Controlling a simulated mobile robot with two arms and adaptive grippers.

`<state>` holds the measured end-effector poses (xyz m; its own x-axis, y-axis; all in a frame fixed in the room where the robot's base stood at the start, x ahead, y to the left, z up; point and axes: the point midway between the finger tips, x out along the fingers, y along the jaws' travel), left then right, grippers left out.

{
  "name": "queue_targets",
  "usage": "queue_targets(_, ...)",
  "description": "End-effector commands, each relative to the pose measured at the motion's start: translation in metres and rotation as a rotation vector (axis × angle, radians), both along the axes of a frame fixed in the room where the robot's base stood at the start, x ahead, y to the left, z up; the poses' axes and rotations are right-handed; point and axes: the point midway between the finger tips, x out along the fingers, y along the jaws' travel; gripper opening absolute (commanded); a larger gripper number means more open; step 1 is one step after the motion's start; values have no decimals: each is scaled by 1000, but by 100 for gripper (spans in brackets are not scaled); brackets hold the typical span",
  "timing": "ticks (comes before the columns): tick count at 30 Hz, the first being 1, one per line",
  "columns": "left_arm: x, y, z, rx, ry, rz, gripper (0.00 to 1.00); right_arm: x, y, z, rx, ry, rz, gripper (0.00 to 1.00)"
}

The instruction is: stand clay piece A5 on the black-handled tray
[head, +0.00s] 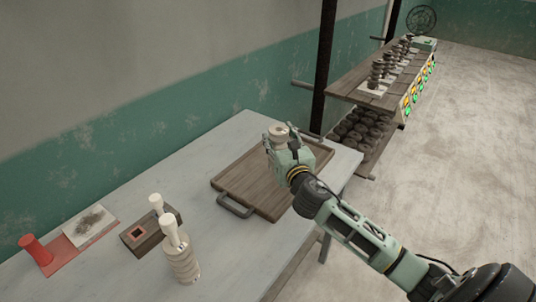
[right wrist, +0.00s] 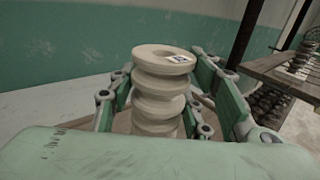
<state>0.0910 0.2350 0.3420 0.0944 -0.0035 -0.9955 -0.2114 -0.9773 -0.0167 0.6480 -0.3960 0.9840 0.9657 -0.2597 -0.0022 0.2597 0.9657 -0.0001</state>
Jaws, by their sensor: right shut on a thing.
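A pale ribbed clay piece (right wrist: 160,88) stands upright between the fingers of my right gripper (head: 280,140). In the right wrist view it is a stack of rounded rings with a hole on top and a small dark mark on a white label, too small to read. My right gripper is shut on it. In the head view the clay piece's top (head: 278,130) shows above the fingers, over the far part of the wooden tray (head: 245,182), which has a dark handle. Whether its base touches the tray is hidden. My left gripper is not in view.
On the table (head: 110,200), a ribbed bottle-like piece (head: 182,262), a dark box (head: 140,236) with a white-topped item, and a red stand (head: 38,252) beside a card stand left of the tray. A shelf (head: 350,92) with dark stacked pieces is behind right.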

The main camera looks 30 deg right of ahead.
Motion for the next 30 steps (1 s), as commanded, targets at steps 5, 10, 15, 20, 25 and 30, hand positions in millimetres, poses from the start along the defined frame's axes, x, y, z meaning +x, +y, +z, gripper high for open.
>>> queue_targets(5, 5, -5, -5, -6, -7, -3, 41, 30, 12, -17, 2, -7, -1, 0)
queue_targets(10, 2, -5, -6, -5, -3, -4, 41, 40, 16, -24, -1, -5, 0, 0)
queue_targets(15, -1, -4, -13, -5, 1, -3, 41, 40, 17, -47, 1, -2, 0, 0)
queue_targets(20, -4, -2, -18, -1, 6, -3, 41, 40, 16, -63, 1, -4, 0, 0)
queue_targets(25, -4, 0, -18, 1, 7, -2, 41, 40, 16, -64, -2, -6, 1, 0)
queue_targets(30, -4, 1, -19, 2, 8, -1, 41, 40, 16, -65, -2, -5, 1, 0)
